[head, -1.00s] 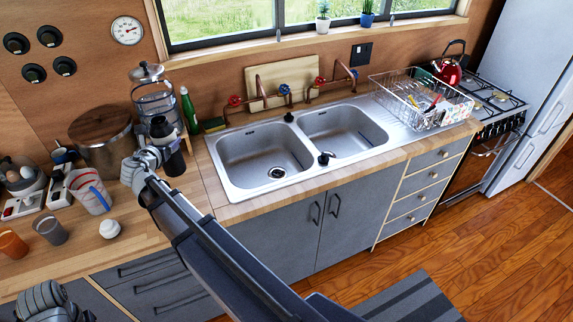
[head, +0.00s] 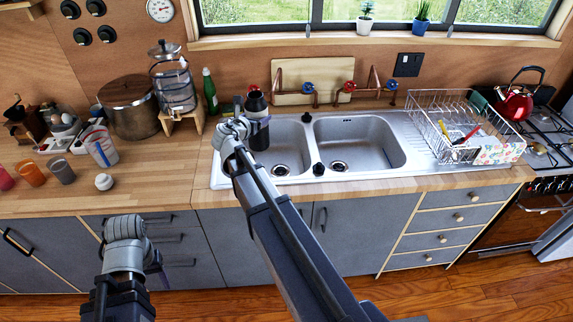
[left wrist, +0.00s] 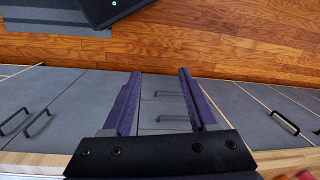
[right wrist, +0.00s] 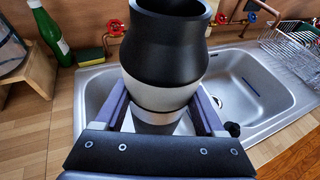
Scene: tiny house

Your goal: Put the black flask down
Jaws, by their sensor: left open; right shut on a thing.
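The black flask (head: 259,133), dark with a silver-grey band, is upright at the left basin of the sink (head: 285,150) in the head view. My right gripper (head: 240,130) is shut around its body. The flask (right wrist: 165,50) fills the middle of the right wrist view, between the fingers of my right gripper (right wrist: 162,105); its base is hidden there. I cannot tell how high it is above the sink. My left gripper (head: 125,228) is low in front of the drawers. In the left wrist view, my left gripper (left wrist: 158,90) is open and empty.
The wooden counter (head: 170,185) has free room left of the sink. Farther left are a measuring jug (head: 101,148), a large pot (head: 130,108), cups and a white jar (head: 104,182). A green bottle (head: 210,92) stands behind the flask. A dish rack (head: 465,130) is right.

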